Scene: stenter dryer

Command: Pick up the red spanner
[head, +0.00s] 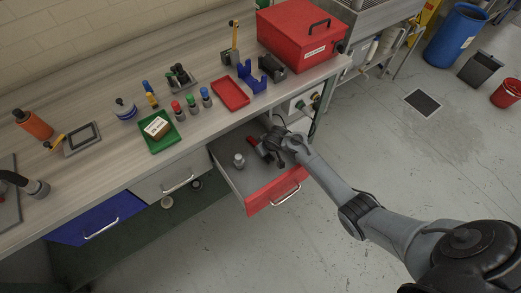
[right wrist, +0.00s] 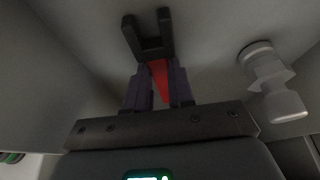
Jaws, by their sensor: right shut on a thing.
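The red spanner (right wrist: 159,80) is between the two fingers of my right gripper (right wrist: 158,88) in the right wrist view. A dark U-shaped piece (right wrist: 149,45) shows at the far end of the red part; I cannot tell if it belongs to the spanner. In the head view my right gripper (head: 267,153) is inside the open red-fronted drawer (head: 274,192), shut on the spanner. A bit of red (head: 252,141) shows beside the gripper; the rest is hidden. My left gripper is not in view.
A grey-white fitting (head: 239,160) lies in the drawer, left of the gripper, and shows at right in the right wrist view (right wrist: 270,80). The benchtop above carries a red tray (head: 230,93), a green tray (head: 158,146) and a red toolbox (head: 299,35).

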